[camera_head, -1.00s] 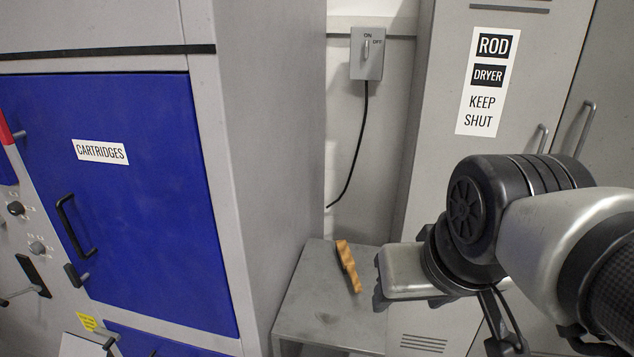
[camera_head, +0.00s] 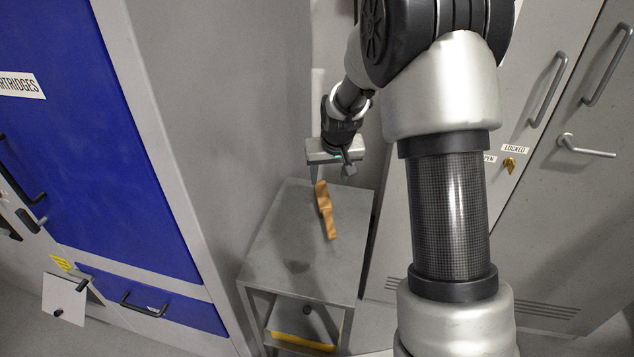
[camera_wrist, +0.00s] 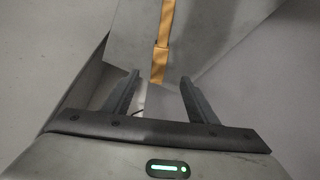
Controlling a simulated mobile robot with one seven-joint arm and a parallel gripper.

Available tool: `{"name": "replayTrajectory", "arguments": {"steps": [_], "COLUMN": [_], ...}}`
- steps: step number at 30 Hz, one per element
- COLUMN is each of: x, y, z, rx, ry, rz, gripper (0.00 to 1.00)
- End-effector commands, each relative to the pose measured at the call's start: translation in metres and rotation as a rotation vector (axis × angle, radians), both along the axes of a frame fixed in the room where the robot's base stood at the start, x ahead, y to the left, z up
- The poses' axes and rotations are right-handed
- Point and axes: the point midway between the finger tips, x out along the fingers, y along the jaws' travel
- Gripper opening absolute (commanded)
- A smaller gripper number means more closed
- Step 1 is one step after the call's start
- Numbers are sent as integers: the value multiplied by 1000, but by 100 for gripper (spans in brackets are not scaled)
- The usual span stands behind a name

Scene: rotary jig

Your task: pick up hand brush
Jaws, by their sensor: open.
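The hand brush (camera_head: 326,210) is a narrow orange-brown piece lying on the grey metal table, near its back edge in the head view. In the wrist view the brush (camera_wrist: 165,35) runs from the top edge down to the mouth of the jaws. My gripper (camera_head: 333,172) is over the back edge of the table, just behind the far end of the brush. In the wrist view my gripper (camera_wrist: 160,85) is open, its two fingers apart with the brush's near end in line between them. The fingers do not appear to touch it. The brush's bristles cannot be made out.
The grey table (camera_head: 270,235) stands between a tall grey cabinet with a blue door (camera_head: 75,130) on the left and grey cabinets with handles (camera_head: 547,90) on the right. A lower shelf with a yellow edge (camera_head: 303,341) shows under it. The tabletop's front is clear.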

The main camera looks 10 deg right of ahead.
Motion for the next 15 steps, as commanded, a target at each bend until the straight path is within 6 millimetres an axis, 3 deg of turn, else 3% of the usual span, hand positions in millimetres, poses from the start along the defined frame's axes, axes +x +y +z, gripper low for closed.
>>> {"name": "replayTrajectory", "arguments": {"steps": [5,15], "x": [9,36], "y": [0,0], "z": [-23,-91], "rx": [0,0], "ry": [4,5], "rz": [0,0], "gripper": [53,53]}}
